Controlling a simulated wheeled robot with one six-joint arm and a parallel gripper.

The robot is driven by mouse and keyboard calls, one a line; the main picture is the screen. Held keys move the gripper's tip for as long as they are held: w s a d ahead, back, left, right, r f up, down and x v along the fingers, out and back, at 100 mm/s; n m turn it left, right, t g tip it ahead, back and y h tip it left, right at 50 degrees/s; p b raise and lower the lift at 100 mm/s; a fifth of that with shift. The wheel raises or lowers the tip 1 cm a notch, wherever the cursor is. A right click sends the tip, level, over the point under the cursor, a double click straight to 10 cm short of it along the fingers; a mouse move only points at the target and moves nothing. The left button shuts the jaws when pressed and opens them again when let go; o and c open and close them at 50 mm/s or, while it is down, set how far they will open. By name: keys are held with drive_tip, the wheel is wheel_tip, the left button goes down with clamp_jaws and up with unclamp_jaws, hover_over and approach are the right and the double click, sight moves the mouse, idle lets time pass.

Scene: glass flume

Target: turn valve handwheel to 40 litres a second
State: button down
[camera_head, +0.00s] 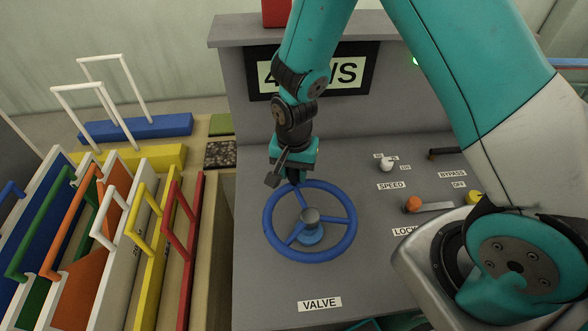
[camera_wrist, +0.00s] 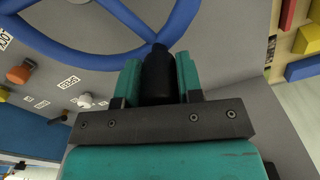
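The blue three-spoke valve handwheel (camera_head: 347,236) lies on the grey console, above its VALVE label (camera_head: 320,304). My gripper (camera_head: 293,180) points down at the wheel's upper-left rim. In the wrist view, a black upright knob (camera_wrist: 158,72) stands on the blue rim (camera_wrist: 60,52), between the two teal fingers of my gripper (camera_wrist: 158,84), which appear closed against its sides. The display (camera_head: 345,75) behind shows a 4 at the left and "/S" at the right; my arm hides the characters between.
Colored gates with handles (camera_head: 160,260) stand left of the console. A red object (camera_head: 276,12) sits on top.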

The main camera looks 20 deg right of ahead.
drive_tip(key=shift+a, duration=0.4)
drive_tip(key=c, duration=0.8)
unclamp_jaws()
wheel_tip(320, 180, up, 17)
drive_tip(key=b, duration=0.3)
drive_tip(key=shift+r, duration=0.2)
drive_tip(key=s+a+r+n+y, duration=0.1)
drive_tip(key=s+n, duration=0.3)
drive_tip(key=s, duration=0.2)
drive_tip(key=s+a+r+n+y+b, duration=0.1)
drive_tip(key=s+n, duration=0.4)
drive_tip(key=s, duration=0.1)
drive_tip(key=s+a+r+n+y+b, duration=0.1)
drive_tip(key=s+r+n+y, duration=0.1)
drive_tip(key=s+n, duration=0.3)
drive_tip(key=shift+s+a, duration=0.4)
drive_tip(key=shift+s, duration=0.45)
